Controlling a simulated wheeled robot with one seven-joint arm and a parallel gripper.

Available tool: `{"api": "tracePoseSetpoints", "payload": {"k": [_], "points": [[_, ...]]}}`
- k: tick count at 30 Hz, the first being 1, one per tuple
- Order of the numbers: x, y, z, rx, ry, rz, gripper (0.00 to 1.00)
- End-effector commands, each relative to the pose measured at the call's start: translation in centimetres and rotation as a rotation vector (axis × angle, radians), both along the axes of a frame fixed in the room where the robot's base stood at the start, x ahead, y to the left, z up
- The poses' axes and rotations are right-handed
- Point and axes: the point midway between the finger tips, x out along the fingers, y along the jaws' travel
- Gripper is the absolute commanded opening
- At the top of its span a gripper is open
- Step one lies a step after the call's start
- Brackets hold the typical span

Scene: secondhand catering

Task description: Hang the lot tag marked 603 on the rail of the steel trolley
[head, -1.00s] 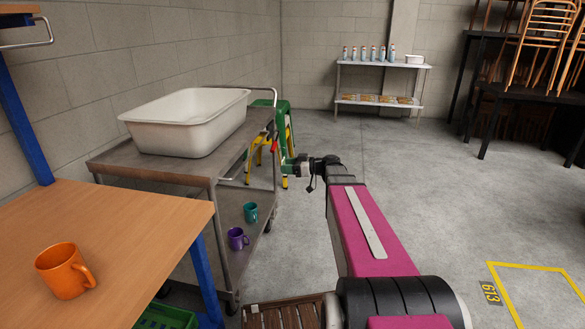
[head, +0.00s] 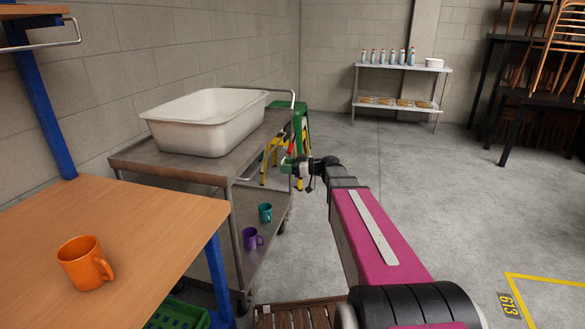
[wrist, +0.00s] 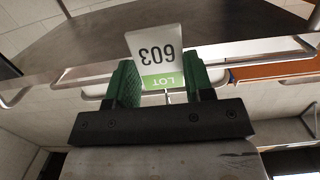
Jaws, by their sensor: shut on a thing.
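My gripper (head: 297,167) is shut on the white lot tag (wrist: 155,45). In the wrist view the tag shows upside down, with 603 in dark figures and a green LOT band between my green fingers. The steel trolley (head: 128,163) stands left of my gripper in the head view. In the wrist view the trolley's top edge and a thin steel rail (wrist: 268,63) pass behind the tag and fingers. I cannot tell whether the tag touches the rail. The tag is too small to make out in the head view.
A white tub (head: 205,125) stands on the trolley; purple (head: 252,238) and teal (head: 265,213) mugs are on its lower shelf. A wooden bench (head: 130,235) with an orange mug (head: 84,263) is near left. A green stool (head: 303,118) stands behind.

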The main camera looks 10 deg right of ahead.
Motion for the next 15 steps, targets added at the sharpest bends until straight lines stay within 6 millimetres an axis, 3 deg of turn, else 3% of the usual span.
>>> {"api": "tracePoseSetpoints", "payload": {"k": [15], "points": [[1.4, 3.3, 0.0, 0.000, 0.000, 0.001, 0.25]]}}
